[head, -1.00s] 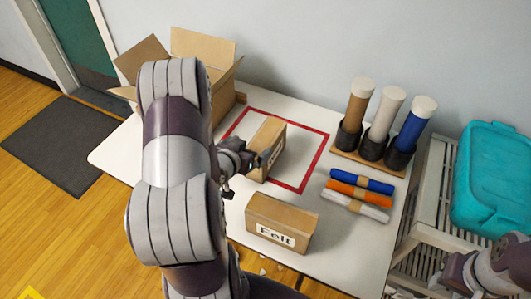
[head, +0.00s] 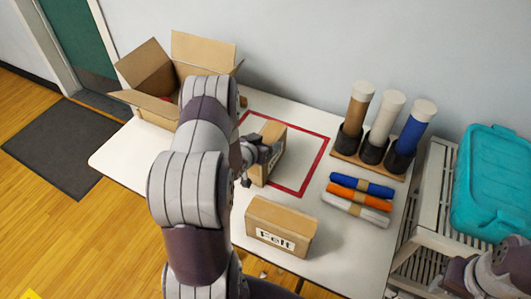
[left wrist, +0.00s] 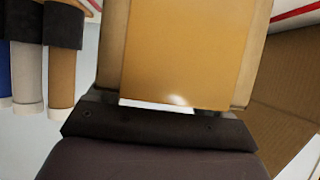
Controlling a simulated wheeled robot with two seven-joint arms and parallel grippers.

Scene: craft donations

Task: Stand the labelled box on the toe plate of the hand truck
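A brown box labelled "Felt" (head: 282,222) stands on the white table near its front edge. A second brown box (head: 270,167) stands within the red outline behind it; no label on it can be read. My left gripper (head: 266,152) is at this second box, and its fingers are partly hidden. In the left wrist view a brown box face (left wrist: 185,55) fills the space right before the palm; whether the fingers press on it is unclear. My right gripper (head: 462,277) is at the bottom right, away from the boxes, its fingers unclear. No hand truck is recognisable.
An open carton (head: 155,108) stands at the table's back left. Several rolls lie or stand at the right, by a rack of capped tubes (head: 372,150). A teal bin (head: 490,185) sits on a grey slatted surface. A yellow patch (head: 30,295) shows at the bottom left.

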